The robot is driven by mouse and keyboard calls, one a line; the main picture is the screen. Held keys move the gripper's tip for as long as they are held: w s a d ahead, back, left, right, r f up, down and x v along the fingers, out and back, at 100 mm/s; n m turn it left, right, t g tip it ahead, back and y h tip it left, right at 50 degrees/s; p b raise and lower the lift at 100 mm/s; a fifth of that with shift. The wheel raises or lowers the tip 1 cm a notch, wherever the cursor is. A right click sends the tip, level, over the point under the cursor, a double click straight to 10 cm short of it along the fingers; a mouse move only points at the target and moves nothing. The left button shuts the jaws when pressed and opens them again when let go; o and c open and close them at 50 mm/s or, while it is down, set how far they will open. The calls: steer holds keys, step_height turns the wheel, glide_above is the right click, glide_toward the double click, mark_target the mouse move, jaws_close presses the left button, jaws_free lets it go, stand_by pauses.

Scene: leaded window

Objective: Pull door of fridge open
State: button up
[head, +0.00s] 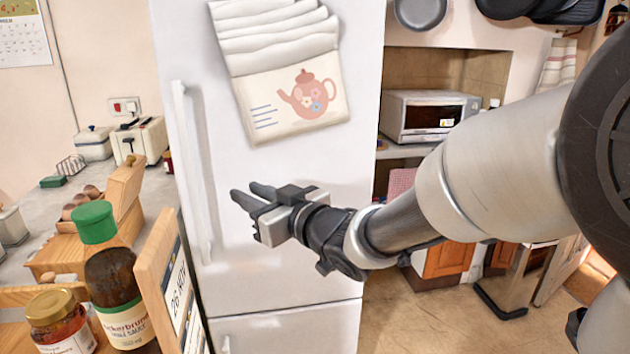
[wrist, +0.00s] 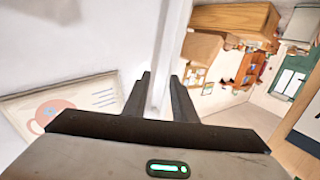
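The white fridge (head: 330,190) stands in the middle of the head view, its large upper door shut. A long white vertical handle (head: 190,150) runs along the door's left side. My gripper (head: 242,189) is in front of the door, a little right of the handle in the head view, fingers pointing left. In the wrist view my gripper (wrist: 160,75) is open, with a gap between its two dark fingers. A white upright strip, apparently the handle (wrist: 168,45), shows in line with that gap. I cannot tell whether the fingers touch it. Nothing is held.
A teapot-print towel (head: 310,100) hangs on the door. At front left stand a sauce bottle (head: 115,280), a jar (head: 60,325) and a wooden board with a label (head: 170,285), close to the fridge's left side. A microwave (head: 425,115) sits right. Floor (head: 400,320) shows at right.

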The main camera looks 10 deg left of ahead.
mark_target(192, 175)
steer(key=shift+n+g+y, duration=0.3)
steer(key=shift+g+y, duration=0.1)
steer(key=shift+y, duration=0.4)
steer(key=x, duration=0.6)
steer(key=s+a+b+x, duration=0.1)
steer(key=x, duration=0.5)
steer(key=s+b+x, duration=0.1)
steer(key=x, duration=0.5)
steer(key=shift+w+a, duration=0.15)
steer(key=shift+a, duration=0.25)
jaws_close()
